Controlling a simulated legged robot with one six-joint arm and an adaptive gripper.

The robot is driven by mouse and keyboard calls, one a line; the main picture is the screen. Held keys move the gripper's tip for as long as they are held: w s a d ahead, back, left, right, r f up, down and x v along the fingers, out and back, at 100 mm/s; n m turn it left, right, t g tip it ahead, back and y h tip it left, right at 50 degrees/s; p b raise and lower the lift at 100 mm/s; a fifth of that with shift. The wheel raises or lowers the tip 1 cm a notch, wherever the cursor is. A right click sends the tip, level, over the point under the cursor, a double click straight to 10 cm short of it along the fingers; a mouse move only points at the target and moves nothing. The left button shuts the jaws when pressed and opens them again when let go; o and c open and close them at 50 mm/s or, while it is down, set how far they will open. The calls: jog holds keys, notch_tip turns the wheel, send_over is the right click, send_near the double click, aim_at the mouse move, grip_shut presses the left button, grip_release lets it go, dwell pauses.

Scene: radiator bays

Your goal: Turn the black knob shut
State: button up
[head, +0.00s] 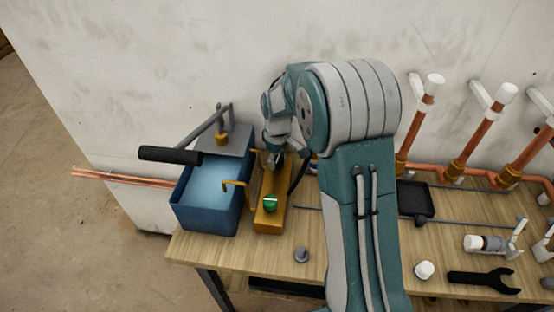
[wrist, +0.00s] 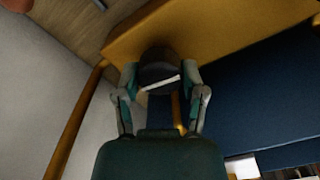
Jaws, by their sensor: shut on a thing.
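The black knob (wrist: 157,66) shows in the wrist view, round and dark with a white line across its face. The line slants slightly up to the right. My gripper (wrist: 160,75) has one finger on each side of the knob and is shut on it. In the head view my gripper (head: 277,157) points down at the far part of a yellow block (head: 268,222), and the knob is mostly hidden there. A green knob (head: 270,203) sits on the near part of this block. The yellow body also shows in the wrist view (wrist: 230,25).
A blue tank (head: 207,218) stands left of the yellow block, with a black-handled lever (head: 170,155) above it. Copper pipes (head: 412,130) with white caps line the wall at right. A black tray (head: 414,200) and a black wrench (head: 484,281) lie on the wooden bench (head: 215,250).

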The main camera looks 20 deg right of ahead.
jog(key=m, duration=0.4)
jog(key=shift+f, duration=0.15)
jog(key=m, duration=0.4)
jog(key=shift+s, duration=0.1)
jog(key=m, duration=0.4)
jog(key=shift+m, duration=2.1)
jog(key=o, duration=1.2)
jog(key=shift+c, duration=0.2)
